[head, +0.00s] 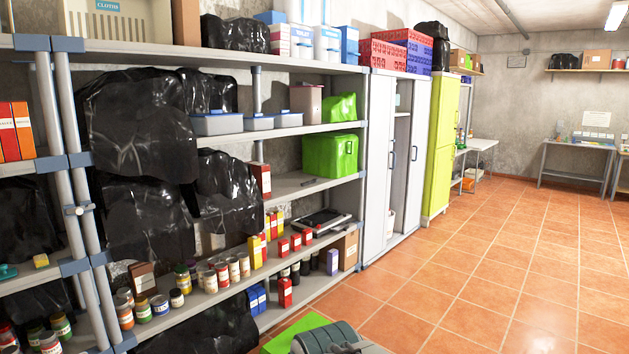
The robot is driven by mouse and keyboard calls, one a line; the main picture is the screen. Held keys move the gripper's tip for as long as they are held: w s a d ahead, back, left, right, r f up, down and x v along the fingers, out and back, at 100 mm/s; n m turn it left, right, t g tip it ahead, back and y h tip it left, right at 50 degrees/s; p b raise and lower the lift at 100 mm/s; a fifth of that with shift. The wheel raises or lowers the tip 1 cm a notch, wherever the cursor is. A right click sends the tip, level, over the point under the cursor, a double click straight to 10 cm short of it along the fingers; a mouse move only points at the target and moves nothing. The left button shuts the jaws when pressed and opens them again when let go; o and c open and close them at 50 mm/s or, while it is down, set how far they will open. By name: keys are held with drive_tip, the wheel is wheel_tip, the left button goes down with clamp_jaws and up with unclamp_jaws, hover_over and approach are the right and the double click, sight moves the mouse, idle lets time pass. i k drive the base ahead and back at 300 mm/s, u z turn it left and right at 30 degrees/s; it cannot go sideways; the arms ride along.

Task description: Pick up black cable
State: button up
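I cannot make out a black cable for certain in the head view. A small, thin dark item (311,182) lies on the middle shelf, left of the green box; it is too small to tell what it is. My gripper's fingers are not in view. A grey, rounded part shows at the bottom edge, and I cannot tell what it belongs to or what lies under it.
Grey shelving (290,132) fills the left side, holding black bags (140,120), jars, boxes and a green box (330,155). A grey cabinet (375,165) stands partly open beside a yellow-green cabinet (441,150). The tiled floor (500,260) on the right is clear; tables (578,146) stand far back.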

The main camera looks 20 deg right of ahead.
sight(316, 180)
drive_tip(key=z, duration=0.6)
drive_tip(key=i, duration=2.35)
drive_tip(key=z, duration=0.1)
drive_tip(key=k, duration=0.65)
drive_tip(key=z, duration=0.65)
drive_tip(key=i, duration=1.25)
drive_tip(key=z, duration=0.7)
drive_tip(key=i, duration=1.6)
drive_tip(key=u, duration=0.75)
drive_tip(key=i, duration=1.1)
drive_tip(key=u, duration=1.5)
drive_tip(key=i, duration=0.6)
drive_tip(key=u, duration=0.25)
